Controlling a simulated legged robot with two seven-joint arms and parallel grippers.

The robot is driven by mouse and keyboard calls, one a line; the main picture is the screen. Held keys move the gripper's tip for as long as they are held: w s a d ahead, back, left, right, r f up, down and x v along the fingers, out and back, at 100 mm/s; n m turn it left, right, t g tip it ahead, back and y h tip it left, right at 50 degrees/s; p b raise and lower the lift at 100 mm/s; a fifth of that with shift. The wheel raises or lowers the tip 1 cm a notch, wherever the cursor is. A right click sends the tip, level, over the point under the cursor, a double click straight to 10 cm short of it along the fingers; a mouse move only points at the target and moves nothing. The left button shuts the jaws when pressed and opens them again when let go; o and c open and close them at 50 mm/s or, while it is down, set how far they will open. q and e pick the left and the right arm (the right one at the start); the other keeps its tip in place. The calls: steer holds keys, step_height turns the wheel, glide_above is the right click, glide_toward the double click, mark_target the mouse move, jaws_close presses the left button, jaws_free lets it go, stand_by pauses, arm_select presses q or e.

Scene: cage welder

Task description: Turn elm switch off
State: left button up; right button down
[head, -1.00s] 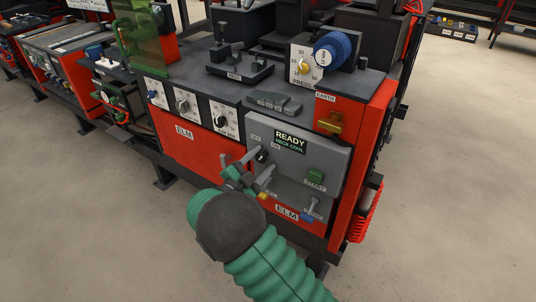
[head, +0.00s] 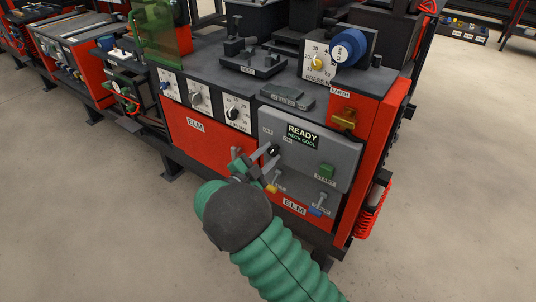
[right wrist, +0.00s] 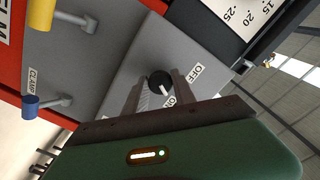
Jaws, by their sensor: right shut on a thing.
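The ELM switch is a black round knob (head: 273,150) on the grey front panel (head: 330,158) of the red ELM machine. Its OFF and ON labels show beside it. In the right wrist view the black knob (right wrist: 159,82) has a white mark that points toward the ON label (right wrist: 170,101); the OFF label (right wrist: 197,73) is farther along the panel. My right gripper (right wrist: 160,92) is shut on the knob, one finger on each side of it. In the head view the right gripper (head: 262,162) partly covers the knob. My left gripper is not in view.
A green display (head: 303,136) reads READY, NECK COOL. A green START button (head: 327,171), a yellow lever (head: 272,187) and a blue CLAMP lever (head: 317,211) sit close to the knob. Dials (head: 237,112) line the front to the left. The floor in front is clear.

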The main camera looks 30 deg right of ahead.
steer(key=shift+r+n+p, duration=0.2)
steer(key=shift+n+p, duration=0.1)
steer(key=shift+p, duration=0.35)
steer(key=n+p, duration=0.6)
steer(key=p, duration=0.2)
steer(key=shift+s+n, duration=0.1)
steer(key=shift+n, duration=0.2)
steer(key=shift+f+n+p, duration=0.1)
steer(key=shift+n+p, duration=1.8)
steer(key=shift+n, duration=0.3)
steer(key=c, duration=1)
jaws_free()
steer(key=shift+c, duration=0.2)
steer(key=shift+a+f, duration=0.1)
